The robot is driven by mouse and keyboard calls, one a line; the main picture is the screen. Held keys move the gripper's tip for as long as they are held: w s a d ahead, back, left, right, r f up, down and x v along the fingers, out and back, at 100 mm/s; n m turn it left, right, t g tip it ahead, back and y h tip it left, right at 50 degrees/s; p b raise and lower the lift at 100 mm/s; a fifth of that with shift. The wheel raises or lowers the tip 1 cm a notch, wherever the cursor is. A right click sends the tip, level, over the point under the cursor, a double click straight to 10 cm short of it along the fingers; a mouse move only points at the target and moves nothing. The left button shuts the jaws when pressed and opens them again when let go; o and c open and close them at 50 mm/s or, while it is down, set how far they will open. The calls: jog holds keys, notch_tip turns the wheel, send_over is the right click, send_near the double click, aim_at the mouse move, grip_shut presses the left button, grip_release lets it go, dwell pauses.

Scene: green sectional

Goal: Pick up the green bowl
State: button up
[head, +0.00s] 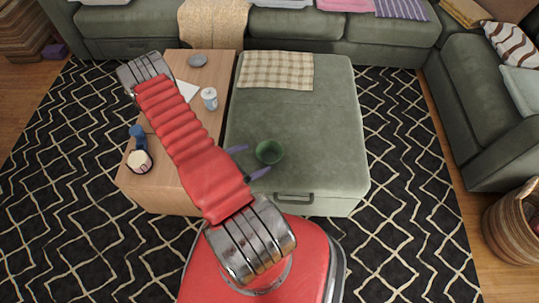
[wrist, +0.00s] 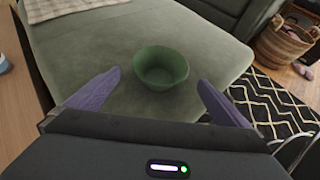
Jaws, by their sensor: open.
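The green bowl (head: 269,152) stands upright on the green ottoman (head: 310,120), near its front edge. In the wrist view the bowl (wrist: 161,68) looks empty and sits beyond and between my two purple fingertips. My gripper (head: 254,162) is open, with one finger on each side of the near part of the bowl in the picture. It also shows in the wrist view (wrist: 158,82), with nothing between the fingers. I cannot tell whether either finger touches the bowl. Part of my gripper is hidden behind my red arm in the head view.
A wooden table (head: 150,188) adjoins the ottoman on the left, holding a white can (head: 209,98), a grey dish (head: 197,60) and a blue item (head: 137,131). A checked cloth (head: 275,70) lies at the ottoman's back. A basket (head: 514,225) stands right.

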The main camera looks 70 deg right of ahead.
dwell(0.3)
send_near(277, 149)
jog(key=shift+w+f+x, duration=0.1)
jog(key=shift+f+x, duration=0.1)
jog(key=shift+x, duration=0.8)
jog(key=shift+w+f+x, duration=0.15)
jog(key=shift+f+x, duration=0.05)
jog(key=shift+x, duration=0.85)
jog(key=shift+x, duration=2.5)
jog(key=shift+s+r, duration=0.1)
jog(key=shift+s, duration=0.05)
jog(key=shift+c, duration=0.5)
jog(key=c, duration=0.9)
jog(key=shift+r, duration=0.15)
notch_tip(277, 149, up, 10)
